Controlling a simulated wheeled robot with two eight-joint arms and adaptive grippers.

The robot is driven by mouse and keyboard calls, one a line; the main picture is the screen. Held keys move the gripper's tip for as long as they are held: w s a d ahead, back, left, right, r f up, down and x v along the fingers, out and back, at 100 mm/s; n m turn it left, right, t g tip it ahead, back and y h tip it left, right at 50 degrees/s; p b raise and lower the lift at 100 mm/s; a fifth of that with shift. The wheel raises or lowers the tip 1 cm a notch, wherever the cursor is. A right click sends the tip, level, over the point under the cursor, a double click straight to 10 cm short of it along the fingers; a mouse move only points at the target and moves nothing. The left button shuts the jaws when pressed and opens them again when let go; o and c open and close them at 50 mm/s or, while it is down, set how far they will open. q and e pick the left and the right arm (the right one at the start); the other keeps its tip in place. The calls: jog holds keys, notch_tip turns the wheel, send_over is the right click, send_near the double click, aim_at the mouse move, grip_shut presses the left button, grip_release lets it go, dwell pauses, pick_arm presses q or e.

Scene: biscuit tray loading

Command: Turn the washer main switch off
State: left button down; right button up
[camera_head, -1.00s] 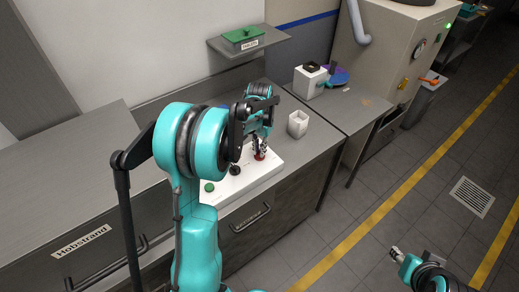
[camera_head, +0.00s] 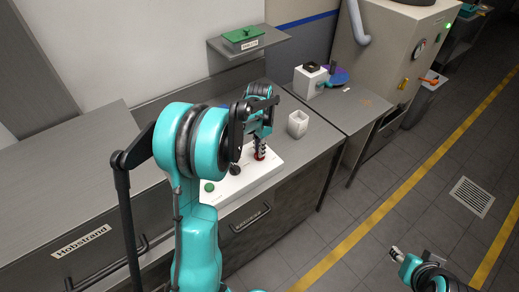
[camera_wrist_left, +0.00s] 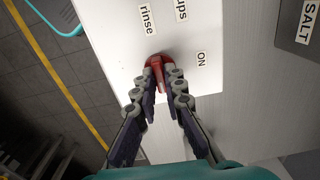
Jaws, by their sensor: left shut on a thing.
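The white switch panel (camera_head: 238,186) lies on the metal counter, with a green button (camera_head: 209,187) and a black knob (camera_head: 235,169). At its far right end is a red switch knob (camera_wrist_left: 157,73). My left gripper (camera_head: 260,153) is over that knob. In the left wrist view its fingertips (camera_wrist_left: 159,69) are shut on the red knob from both sides.
A grey wall shelf (camera_head: 270,42) holds a green item (camera_head: 242,35). A white box (camera_head: 309,83) stands farther back.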

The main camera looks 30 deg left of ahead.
pick_arm(q)
jog(key=c, duration=1.6)
grip_release()
jog(key=shift+r, duration=0.15)
notch_tip(320, 180, up, 12)
